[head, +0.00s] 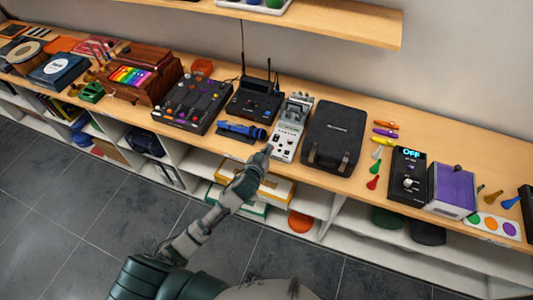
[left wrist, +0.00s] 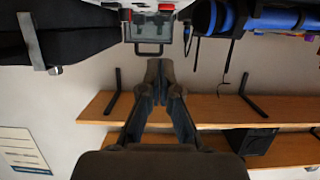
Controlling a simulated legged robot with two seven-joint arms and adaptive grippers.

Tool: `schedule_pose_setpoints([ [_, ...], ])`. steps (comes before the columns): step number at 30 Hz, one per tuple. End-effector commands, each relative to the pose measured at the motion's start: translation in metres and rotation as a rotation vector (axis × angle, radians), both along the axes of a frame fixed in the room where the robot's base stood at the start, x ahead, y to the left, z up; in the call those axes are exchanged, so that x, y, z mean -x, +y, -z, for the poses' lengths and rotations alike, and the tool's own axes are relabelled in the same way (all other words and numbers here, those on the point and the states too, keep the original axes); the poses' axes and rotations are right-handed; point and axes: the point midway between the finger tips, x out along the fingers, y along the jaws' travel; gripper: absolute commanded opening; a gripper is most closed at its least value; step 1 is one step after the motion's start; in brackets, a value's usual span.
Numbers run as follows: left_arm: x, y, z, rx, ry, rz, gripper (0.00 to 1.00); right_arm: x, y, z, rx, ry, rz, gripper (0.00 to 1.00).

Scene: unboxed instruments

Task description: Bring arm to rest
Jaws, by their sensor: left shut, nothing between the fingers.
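My left arm reaches up from the bottom of the head view. Its left gripper (head: 267,151) is at the front edge of the counter, just in front of a light grey device (head: 287,138) with knobs. In the left wrist view the two dark fingers of the left gripper (left wrist: 160,68) meet at their tips, with nothing between them. I cannot tell from the head view whether the fingertips touch the device. My right gripper is not in view.
A wooden counter (head: 340,183) is crowded with instruments. A black case (head: 333,135) stands right of the grey device, and a blue rolled item (head: 243,131) lies left of it. A shelf (head: 330,20) hangs above. Open grey floor (head: 60,215) lies in front.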

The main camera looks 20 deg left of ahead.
Motion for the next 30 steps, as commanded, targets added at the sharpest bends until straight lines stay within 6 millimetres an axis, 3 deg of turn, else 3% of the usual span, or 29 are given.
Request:
schedule_pose_setpoints([
  [6, 0.018, 0.001, -0.003, -0.002, -0.001, 0.0, 0.0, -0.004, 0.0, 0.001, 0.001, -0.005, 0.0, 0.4],
  [15, 0.018, -0.003, -0.004, -0.004, 0.0, 0.0, 0.0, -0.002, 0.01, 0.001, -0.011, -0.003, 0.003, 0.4],
  [24, 0.02, -0.001, -0.001, -0.003, 0.007, -0.001, 0.0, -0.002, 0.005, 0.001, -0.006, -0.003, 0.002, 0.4],
  [27, 0.039, 0.0, 0.015, -0.01, 0.069, -0.016, 0.0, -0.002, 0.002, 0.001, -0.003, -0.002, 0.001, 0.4],
  [29, 0.062, 0.002, 0.033, -0.018, 0.147, -0.029, 0.0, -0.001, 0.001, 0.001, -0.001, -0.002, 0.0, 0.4],
  [30, 0.083, 0.004, 0.047, -0.028, 0.214, -0.036, 0.0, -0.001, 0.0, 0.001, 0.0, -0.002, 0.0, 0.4],
])
